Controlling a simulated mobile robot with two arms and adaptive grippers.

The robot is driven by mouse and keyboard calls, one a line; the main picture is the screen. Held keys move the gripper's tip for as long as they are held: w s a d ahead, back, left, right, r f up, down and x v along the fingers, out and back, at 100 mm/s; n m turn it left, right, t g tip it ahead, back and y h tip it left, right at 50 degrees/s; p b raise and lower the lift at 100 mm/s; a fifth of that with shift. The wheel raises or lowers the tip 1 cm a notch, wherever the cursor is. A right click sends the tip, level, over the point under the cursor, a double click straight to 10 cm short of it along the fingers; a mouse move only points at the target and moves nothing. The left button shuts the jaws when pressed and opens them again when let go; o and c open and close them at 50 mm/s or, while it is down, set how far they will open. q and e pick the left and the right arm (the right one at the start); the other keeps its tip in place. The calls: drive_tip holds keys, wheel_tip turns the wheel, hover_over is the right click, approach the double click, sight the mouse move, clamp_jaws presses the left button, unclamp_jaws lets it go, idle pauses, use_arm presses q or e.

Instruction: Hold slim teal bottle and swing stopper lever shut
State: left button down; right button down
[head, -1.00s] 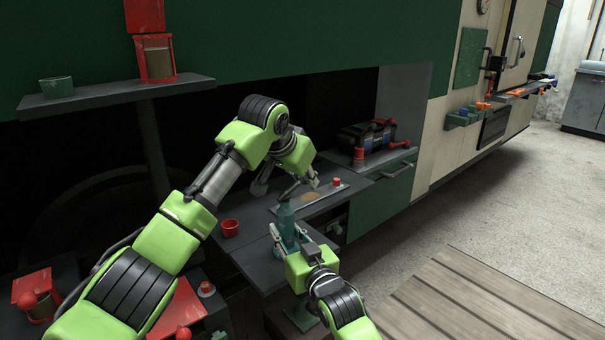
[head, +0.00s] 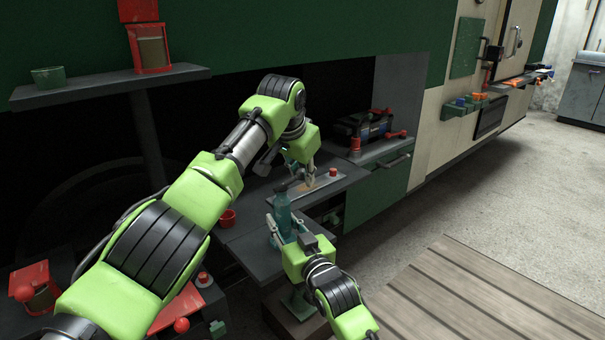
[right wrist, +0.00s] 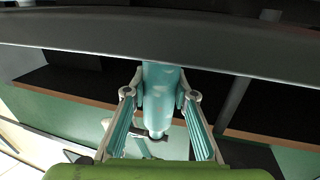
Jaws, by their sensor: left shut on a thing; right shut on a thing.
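The slim teal bottle (head: 282,212) stands upright over the lower grey shelf, a dark stopper (head: 281,188) at its top. My right gripper (head: 285,238) is shut around the bottle's lower part from the front. In the right wrist view the bottle (right wrist: 161,95) lies between both fingers of my right gripper (right wrist: 160,100). My left gripper (head: 302,178) is above and right of the bottle's top, shut on what looks like the dark stopper lever; the contact is small and partly hidden by the fingers.
A wooden-topped tray with a red piece (head: 333,172) lies behind the bottle. A red cup (head: 227,218) stands left of it.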

use_arm(q)
drive_tip(key=shift+f, duration=0.1)
drive_tip(key=c, duration=1.8)
unclamp_jaws()
drive_tip(key=shift+s, duration=0.1)
drive_tip(key=v, duration=1.2)
use_arm(e)
drive_tip(key=c, duration=1.6)
unclamp_jaws()
